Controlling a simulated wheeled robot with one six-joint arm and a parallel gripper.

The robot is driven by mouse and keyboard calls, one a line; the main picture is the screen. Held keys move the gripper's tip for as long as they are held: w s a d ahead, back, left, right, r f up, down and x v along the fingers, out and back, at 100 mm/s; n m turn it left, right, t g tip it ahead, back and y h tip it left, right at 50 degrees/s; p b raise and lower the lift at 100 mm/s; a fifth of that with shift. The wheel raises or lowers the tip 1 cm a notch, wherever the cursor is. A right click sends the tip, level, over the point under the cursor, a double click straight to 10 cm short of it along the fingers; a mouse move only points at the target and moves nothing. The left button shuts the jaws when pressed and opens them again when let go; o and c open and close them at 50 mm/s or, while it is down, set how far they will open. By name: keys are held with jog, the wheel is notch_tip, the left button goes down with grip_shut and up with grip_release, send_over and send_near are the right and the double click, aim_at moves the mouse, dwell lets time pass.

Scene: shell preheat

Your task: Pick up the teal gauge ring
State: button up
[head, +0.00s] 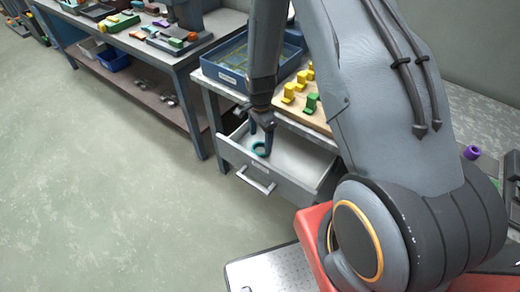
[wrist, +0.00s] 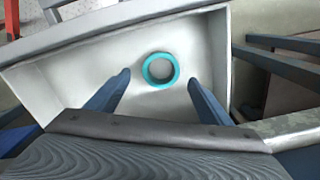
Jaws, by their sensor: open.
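The teal gauge ring (head: 260,150) lies flat on the white floor of an open drawer (head: 299,160). In the wrist view the ring (wrist: 160,70) sits a little beyond my fingertips and between their lines. My gripper (head: 262,126) is over the drawer, its two dark blue fingers pointing down. In the wrist view the gripper (wrist: 160,77) is open and empty, with a finger to each side of the ring. I cannot tell the exact height of the fingertips above the drawer floor.
The drawer walls stand close around the gripper. On the bench above are a wooden board with yellow blocks (head: 289,92) and green blocks (head: 311,103), and a blue tray (head: 235,72). A purple ring (head: 472,152) lies at the right. The floor (head: 90,190) at left is clear.

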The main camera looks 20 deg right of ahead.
aim_at(260, 152)
jog(key=shift+w+f+p, duration=0.1)
jog(key=shift+f+p, duration=0.85)
jog(key=shift+f, duration=1.4)
jog(key=c, duration=1.2)
jog(key=shift+r, duration=0.1)
